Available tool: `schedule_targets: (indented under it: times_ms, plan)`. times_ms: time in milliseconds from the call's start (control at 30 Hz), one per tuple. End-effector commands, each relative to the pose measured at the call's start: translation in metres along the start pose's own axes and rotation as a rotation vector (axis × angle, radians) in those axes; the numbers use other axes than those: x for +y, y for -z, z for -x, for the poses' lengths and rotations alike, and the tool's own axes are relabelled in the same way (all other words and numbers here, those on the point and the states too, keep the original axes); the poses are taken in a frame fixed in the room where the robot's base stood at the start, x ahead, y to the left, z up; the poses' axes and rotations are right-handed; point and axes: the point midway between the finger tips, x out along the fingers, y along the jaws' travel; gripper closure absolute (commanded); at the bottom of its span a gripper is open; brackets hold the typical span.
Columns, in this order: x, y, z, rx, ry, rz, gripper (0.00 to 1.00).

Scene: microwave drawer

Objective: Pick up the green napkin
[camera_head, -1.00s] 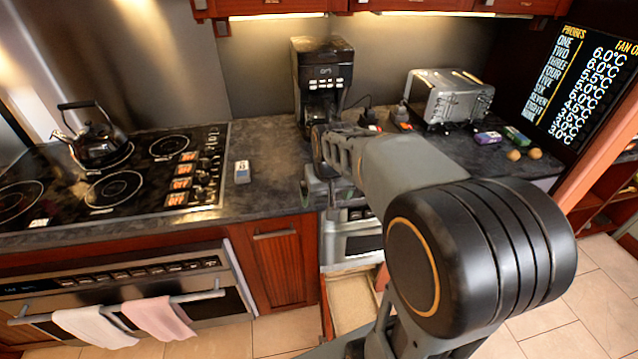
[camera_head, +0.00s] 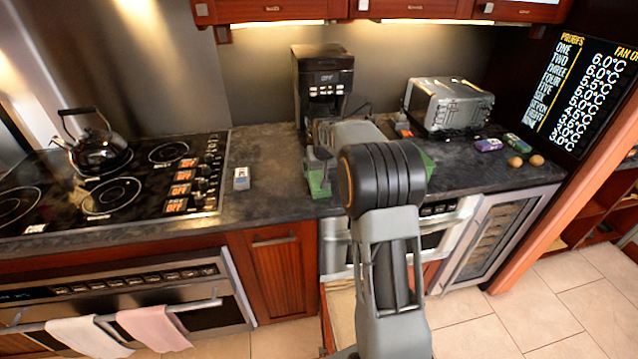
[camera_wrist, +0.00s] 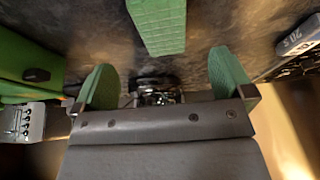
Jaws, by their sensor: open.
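A green block-like piece with a grid texture (camera_wrist: 158,22), which looks like the folded napkin, lies on the dark counter in the wrist view. It is at the top centre, beyond the gap between the fingers and apart from them. My gripper (camera_wrist: 165,80) is open and empty, with two green-padded fingers spread wide. In the head view my gripper (camera_head: 319,178) is low over the counter's front part, partly hidden by my arm. I cannot tell there whether the low green patch is finger pad or napkin.
Another green thing (camera_wrist: 30,62) with a dark knob stands left in the wrist view; green also shows right of my arm (camera_head: 428,163). A coffee maker (camera_head: 321,80), toaster (camera_head: 450,103) and small white device (camera_head: 241,178) stand on the counter. The stove (camera_head: 112,192) is left.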

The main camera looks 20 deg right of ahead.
Motion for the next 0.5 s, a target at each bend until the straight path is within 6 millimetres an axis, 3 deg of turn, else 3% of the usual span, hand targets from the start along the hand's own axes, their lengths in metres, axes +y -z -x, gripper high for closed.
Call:
schedule_targets:
  times_ms: [500]
  plan:
    - [-0.002,-0.002,-0.047,-0.004,0.000,0.000,0.01]
